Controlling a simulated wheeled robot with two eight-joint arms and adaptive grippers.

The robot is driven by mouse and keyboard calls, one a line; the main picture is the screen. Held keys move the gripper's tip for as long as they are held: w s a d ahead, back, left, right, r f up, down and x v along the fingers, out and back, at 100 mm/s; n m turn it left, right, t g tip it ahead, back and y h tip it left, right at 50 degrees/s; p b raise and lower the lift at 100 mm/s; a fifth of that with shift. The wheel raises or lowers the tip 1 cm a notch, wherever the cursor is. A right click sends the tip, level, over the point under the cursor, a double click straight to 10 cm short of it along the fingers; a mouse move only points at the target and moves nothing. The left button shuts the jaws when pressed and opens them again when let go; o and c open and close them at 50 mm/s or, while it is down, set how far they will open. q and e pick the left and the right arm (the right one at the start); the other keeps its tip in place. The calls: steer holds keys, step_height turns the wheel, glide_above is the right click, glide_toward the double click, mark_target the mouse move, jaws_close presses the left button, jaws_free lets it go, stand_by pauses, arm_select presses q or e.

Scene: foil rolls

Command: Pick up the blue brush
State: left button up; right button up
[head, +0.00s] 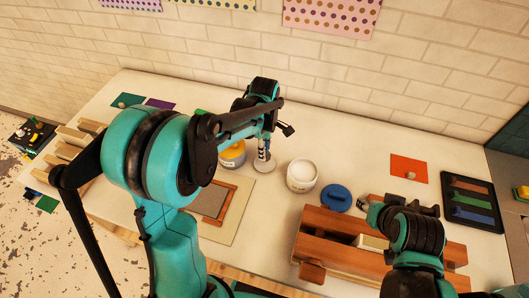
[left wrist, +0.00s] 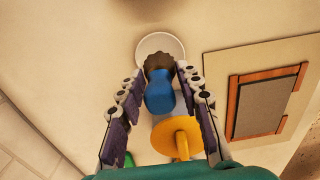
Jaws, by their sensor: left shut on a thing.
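In the left wrist view, the blue brush (left wrist: 160,97) is between the two fingers of my left gripper (left wrist: 160,88). It has a rounded blue body and a dark, ruffled end. That dark end overlaps a pale round dish (left wrist: 174,42); I cannot tell whether they touch. My left gripper is shut on the brush. In the head view, my left gripper (head: 264,148) points down over the table behind the framed panel, and hides most of the brush. My right gripper (head: 372,206) is above the wooden rack at the right; its fingers are too unclear to read.
A blue round lid (head: 336,197), a wooden rack (head: 335,225), a framed panel (head: 222,203) and a black tray (head: 470,183) lie around.

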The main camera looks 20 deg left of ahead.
arm_select(q)
steer(key=s+d+r+p, duration=0.2)
steer(key=d+r, duration=0.5)
steer(key=d, duration=0.4)
steer(key=shift+d, duration=0.25)
arm_select(e)
step_height(320, 180, up, 2)
steer(key=shift+r, duration=0.25)
stand_by(0.7)
arm_select(q)
glide_above(302, 173)
steer(key=shift+w+f+b, duration=0.15)
steer(key=shift+f+b, duration=0.2)
steer(key=shift+f, duration=2)
arm_select(e)
steer(key=shift+f, duration=0.4)
arm_select(q)
steer(key=shift+f+b, duration=0.5)
steer(key=shift+f, duration=0.05)
arm_select(e)
steer(key=shift+s+f, duration=0.1)
steer(key=shift+f, duration=0.35)
